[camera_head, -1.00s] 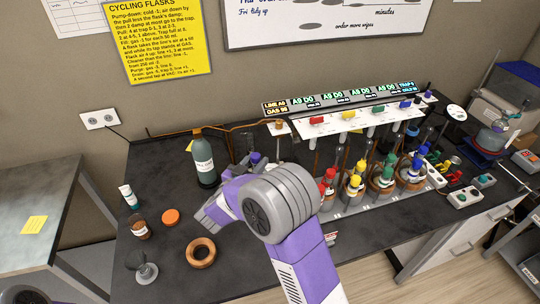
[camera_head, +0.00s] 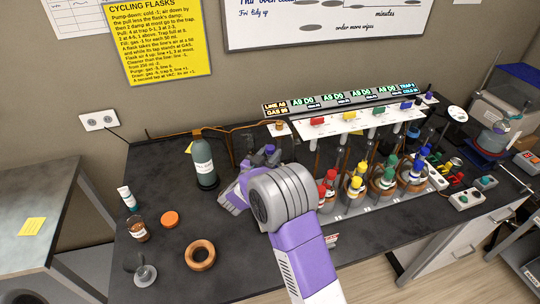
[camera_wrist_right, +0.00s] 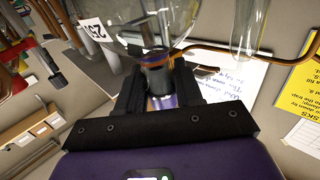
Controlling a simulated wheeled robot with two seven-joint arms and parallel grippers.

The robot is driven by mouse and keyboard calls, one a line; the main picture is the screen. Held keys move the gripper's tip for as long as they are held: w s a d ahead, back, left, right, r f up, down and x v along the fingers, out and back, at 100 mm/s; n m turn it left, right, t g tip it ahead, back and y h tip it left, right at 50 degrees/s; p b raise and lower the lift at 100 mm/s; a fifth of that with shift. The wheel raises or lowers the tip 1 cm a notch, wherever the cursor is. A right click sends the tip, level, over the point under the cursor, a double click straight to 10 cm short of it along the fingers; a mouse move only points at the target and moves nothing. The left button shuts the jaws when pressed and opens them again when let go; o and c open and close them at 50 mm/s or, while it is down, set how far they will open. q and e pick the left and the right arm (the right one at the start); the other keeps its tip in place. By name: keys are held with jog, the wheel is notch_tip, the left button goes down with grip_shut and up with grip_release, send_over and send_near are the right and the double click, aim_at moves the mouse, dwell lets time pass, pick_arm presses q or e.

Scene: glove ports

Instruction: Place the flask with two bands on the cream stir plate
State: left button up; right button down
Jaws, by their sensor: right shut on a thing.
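My right gripper (camera_head: 262,158) is over the back middle of the dark bench, partly hidden behind my own purple wrist. In the right wrist view its black fingers (camera_wrist_right: 158,88) are shut on the neck of a clear glass flask (camera_wrist_right: 150,22). The flask's round body is cut off by the top edge. My left gripper is out of view.
Flasks with coloured stoppers stand in a row (camera_head: 358,185) below a white valve rack (camera_head: 345,122). A green bottle (camera_head: 204,165) stands just left of my right gripper.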

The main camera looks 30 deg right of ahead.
jog(key=shift+f, duration=0.1)
jog(key=c, duration=0.7)
grip_release()
jog(key=shift+c, duration=0.2)
jog(key=shift+r, duration=0.2)
jog(key=v, duration=1.2)
jog(key=shift+f, duration=0.1)
